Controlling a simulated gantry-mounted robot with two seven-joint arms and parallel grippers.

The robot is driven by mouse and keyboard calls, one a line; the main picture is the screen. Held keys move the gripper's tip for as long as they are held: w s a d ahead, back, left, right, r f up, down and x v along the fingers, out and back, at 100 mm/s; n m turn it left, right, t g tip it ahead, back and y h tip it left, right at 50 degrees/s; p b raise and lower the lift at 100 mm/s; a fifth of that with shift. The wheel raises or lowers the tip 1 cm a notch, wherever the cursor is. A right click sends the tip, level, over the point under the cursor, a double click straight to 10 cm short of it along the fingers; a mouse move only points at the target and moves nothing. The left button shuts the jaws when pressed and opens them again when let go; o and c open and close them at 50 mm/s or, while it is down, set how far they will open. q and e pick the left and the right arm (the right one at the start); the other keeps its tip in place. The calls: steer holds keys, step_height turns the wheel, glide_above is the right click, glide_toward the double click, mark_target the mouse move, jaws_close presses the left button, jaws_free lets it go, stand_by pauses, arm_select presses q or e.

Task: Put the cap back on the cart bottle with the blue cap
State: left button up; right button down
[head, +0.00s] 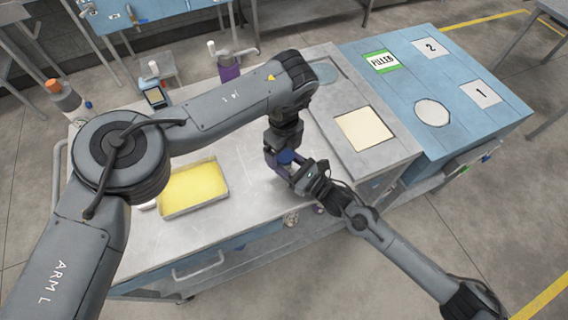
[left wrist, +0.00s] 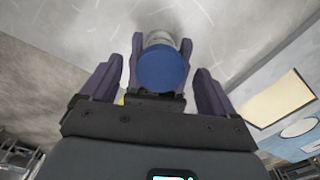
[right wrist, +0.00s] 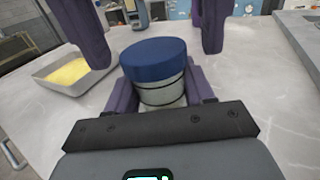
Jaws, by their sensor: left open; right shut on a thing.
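The bottle (right wrist: 160,92) is pale with a dark ring and stands upright in the right wrist view. The blue cap (right wrist: 153,57) sits on top of its neck; whether it is screwed tight I cannot tell. In the left wrist view the cap (left wrist: 162,68) is seen from above, with the bottle mostly hidden behind it. My right gripper (head: 297,174) is shut on the bottle below the cap. My left gripper (head: 284,160) is open above, its purple fingers apart on either side of the cap and not touching it.
On the steel cart top (head: 255,185) are a tray of yellow liquid (head: 194,187), a purple-bodied bottle (head: 229,68) and a small dark device (head: 155,97).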

arm_select(q)
steer(key=shift+f, duration=0.15)
steer(key=c, duration=1.1)
steer(key=m, duration=0.6)
steer(key=shift+m, duration=0.3)
steer(key=shift+c, duration=0.2)
steer(key=m, duration=0.6)
steer(key=o, duration=1.3)
steer(key=shift+c, duration=0.2)
step_height(320, 180, up, 12)
